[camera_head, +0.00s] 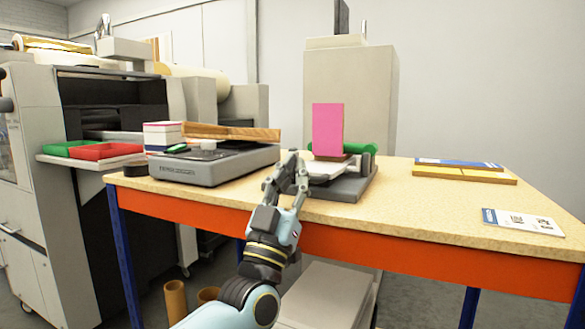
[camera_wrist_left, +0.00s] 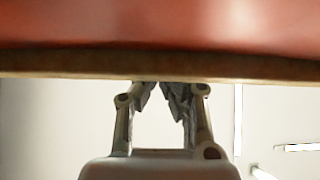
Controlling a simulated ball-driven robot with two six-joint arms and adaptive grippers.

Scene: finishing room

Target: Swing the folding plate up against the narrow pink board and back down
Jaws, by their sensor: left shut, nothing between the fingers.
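The narrow pink board (camera_head: 328,128) stands upright on a small grey device (camera_head: 347,189) on the table. The folding plate (camera_head: 326,169), pale and flat, lies low in front of the board, partly hidden by my gripper. My left gripper (camera_head: 294,157) is shut and empty, at the left side of the plate in the picture; I cannot tell whether it touches it. In the left wrist view its fingertips (camera_wrist_left: 164,88) are close together below the table's edge strip, with nothing seen between them. My right gripper is not in view.
A green roll (camera_head: 356,148) sits beside the pink board. A grey flat machine (camera_head: 205,168) with a wooden strip stands to the left. Blue and yellow boards (camera_head: 463,172) and a printed card (camera_head: 522,221) lie to the right. The table's front (camera_head: 400,216) is clear.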

